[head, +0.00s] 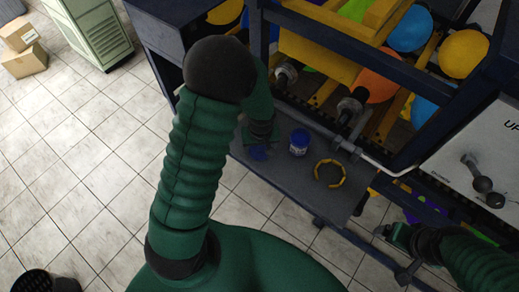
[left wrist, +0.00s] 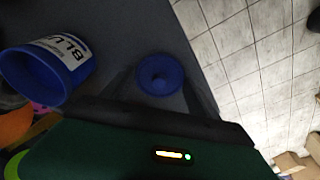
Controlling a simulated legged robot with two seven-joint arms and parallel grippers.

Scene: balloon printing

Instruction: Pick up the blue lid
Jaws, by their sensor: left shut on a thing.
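The round blue lid (head: 258,152) is at the left part of the grey shelf, partly hidden by my left gripper (head: 254,141). In the left wrist view the lid (left wrist: 160,74) sits between the two dark fingers of my left gripper (left wrist: 160,88), which is shut on it. I cannot tell whether the lid still touches the shelf. A blue jar (head: 299,142) with a white label stands just right of the lid; in the left wrist view the jar (left wrist: 45,70) reads "BLU". My right gripper (head: 396,234) is at the lower right, its fingers unclear.
A yellow-and-dark ring (head: 329,173) lies on the grey shelf (head: 286,180) right of the jar. Behind are a dark frame, metal knobs and colored balloons (head: 376,80). A white control panel (head: 490,150) with a lever is at the right. Tiled floor lies left.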

